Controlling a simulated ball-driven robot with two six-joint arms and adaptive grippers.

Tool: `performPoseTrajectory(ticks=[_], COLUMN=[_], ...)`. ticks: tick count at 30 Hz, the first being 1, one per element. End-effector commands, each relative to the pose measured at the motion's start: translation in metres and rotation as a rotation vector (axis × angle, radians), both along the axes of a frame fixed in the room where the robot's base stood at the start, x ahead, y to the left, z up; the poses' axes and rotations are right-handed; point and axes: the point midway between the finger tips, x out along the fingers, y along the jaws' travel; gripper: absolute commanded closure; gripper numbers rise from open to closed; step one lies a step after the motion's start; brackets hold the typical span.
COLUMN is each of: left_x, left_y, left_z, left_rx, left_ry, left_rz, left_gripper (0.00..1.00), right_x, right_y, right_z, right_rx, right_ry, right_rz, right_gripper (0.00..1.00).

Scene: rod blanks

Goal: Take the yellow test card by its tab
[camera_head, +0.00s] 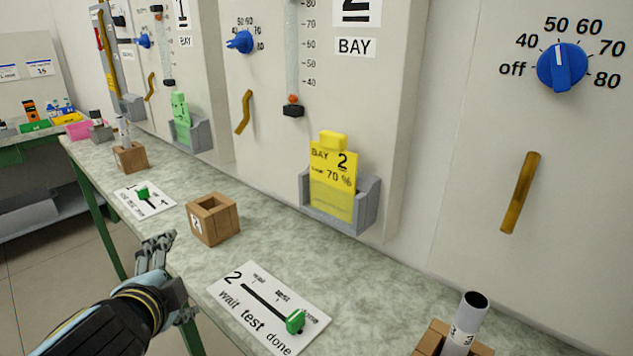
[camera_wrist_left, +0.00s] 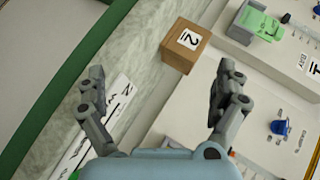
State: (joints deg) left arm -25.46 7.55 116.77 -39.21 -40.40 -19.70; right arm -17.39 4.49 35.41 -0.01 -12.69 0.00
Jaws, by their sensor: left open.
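The yellow test card (camera_head: 333,168) stands in a grey wall holder (camera_head: 367,205) under the bay 2 panel in the head view. Its text reads "BAY 2" and "70 %", and its yellow tab (camera_head: 333,140) sticks up at the top. The card's lower part is behind the holder's front. My left gripper (camera_head: 158,248) is at the table's front edge, left of the card and well apart from it. In the left wrist view the left gripper (camera_wrist_left: 162,95) is open, with nothing between its fingers. The yellow card does not show in that view. My right gripper is not in view.
A wooden block marked 2 (camera_head: 213,219) stands between my left gripper and the card holder. A slider board (camera_head: 268,310) lies in front. A wooden block with a grey tube (camera_head: 465,325) stands at the lower right. A green card (camera_head: 181,118) sits in another holder.

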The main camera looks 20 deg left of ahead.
Motion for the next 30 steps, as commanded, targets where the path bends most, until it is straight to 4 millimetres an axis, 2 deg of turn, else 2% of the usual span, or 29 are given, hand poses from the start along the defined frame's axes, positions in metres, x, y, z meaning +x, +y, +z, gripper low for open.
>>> performPoseTrajectory(ticks=[1, 3, 6, 9, 10, 12, 15, 18, 22, 27, 30], left_x=[0.014, 0.033, 0.055, 0.068, 0.071, 0.074, 0.075, 0.076, 0.089, 0.115, 0.125], left_y=[0.000, -0.008, -0.035, -0.074, -0.086, -0.112, -0.138, -0.150, -0.159, -0.169, -0.173], left_z=[0.047, 0.089, 0.137, 0.170, 0.176, 0.181, 0.176, 0.169, 0.165, 0.165, 0.164], left_rx=[0.133, 0.364, 0.730, 1.117, 1.230, 1.473, 1.737, 1.887, 1.952, 1.954, 1.952], left_ry=[-0.066, -0.136, -0.211, -0.251, -0.255, -0.253, -0.233, -0.211, -0.199, -0.198, -0.198], left_rz=[-0.062, -0.177, -0.364, -0.554, -0.610, -0.733, -0.870, -0.955, -0.989, -0.991, -0.991], left_gripper=[0.00, 0.00, 0.00, 0.00, 0.00, 0.00, 0.00, 0.00, 0.00, 0.00, 0.00], right_x=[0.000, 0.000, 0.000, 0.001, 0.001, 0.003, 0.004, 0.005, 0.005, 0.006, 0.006], right_y=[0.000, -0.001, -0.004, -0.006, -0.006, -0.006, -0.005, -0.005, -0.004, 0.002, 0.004], right_z=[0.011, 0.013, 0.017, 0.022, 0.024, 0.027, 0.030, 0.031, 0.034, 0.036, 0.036], right_rx=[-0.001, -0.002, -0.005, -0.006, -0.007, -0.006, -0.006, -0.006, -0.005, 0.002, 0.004], right_ry=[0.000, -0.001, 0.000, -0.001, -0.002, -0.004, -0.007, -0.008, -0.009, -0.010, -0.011], right_rz=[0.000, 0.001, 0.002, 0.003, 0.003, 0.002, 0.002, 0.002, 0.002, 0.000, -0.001], right_gripper=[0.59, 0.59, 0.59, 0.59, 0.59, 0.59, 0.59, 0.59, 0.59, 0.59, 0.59])
